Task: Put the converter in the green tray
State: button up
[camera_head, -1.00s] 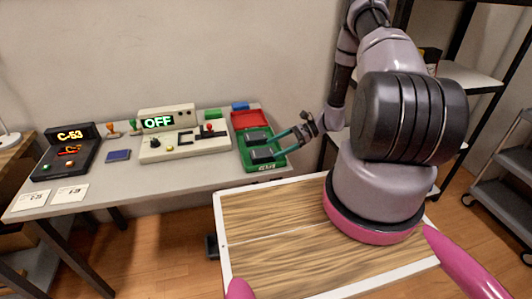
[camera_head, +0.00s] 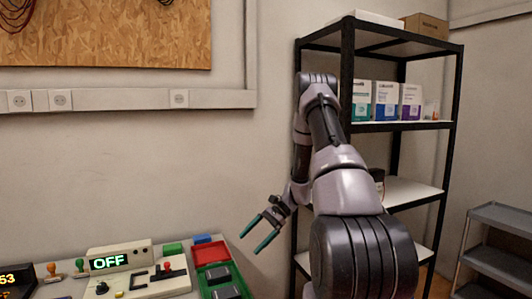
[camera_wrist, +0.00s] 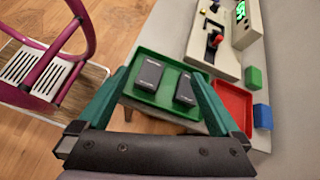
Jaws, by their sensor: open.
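The green tray (camera_head: 238,277) is at the bottom of the head view, partly cut off by the frame edge. Two dark boxes lie in it, one (camera_head: 217,274) behind the other (camera_head: 226,292); I cannot tell which is the converter. The wrist view shows the green tray (camera_wrist: 150,98) with both dark boxes, the left (camera_wrist: 149,74) and the right (camera_wrist: 186,90), lying apart inside it. My gripper (camera_head: 249,243) is open and empty, raised above and to the right of the tray. Its green fingers are spread in the wrist view (camera_wrist: 159,72).
A red tray (camera_head: 211,251) adjoins the green one, with blue (camera_head: 202,239) and green (camera_head: 172,249) blocks nearby. A console (camera_head: 122,262) reading OFF stands left. A black shelf rack (camera_head: 347,130) stands behind my arm. The air around my gripper is clear.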

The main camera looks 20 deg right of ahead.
jog(key=s+a+r+n+t+h, duration=0.1)
jog(key=s+a+r+n+h, duration=0.15)
jog(key=r, duration=0.85)
jog(key=s+a+r+n+t+h, duration=0.1)
jog(key=s+r+n+h, duration=0.25)
jog(key=r, duration=0.75)
jog(key=s+a+r+n+t+h, duration=0.1)
jog(key=s+r+n+t, duration=0.3)
jog(key=s+r, duration=1)
jog(key=s+t+h, duration=0.1)
jog(key=s+t, duration=0.1)
jog(key=shift+s+t+h, duration=0.15)
jog(key=shift+t+h, duration=0.15)
jog(key=shift+h, duration=0.1)
jog(key=shift+a, duration=0.1)
jog(key=shift+a, duration=0.1)
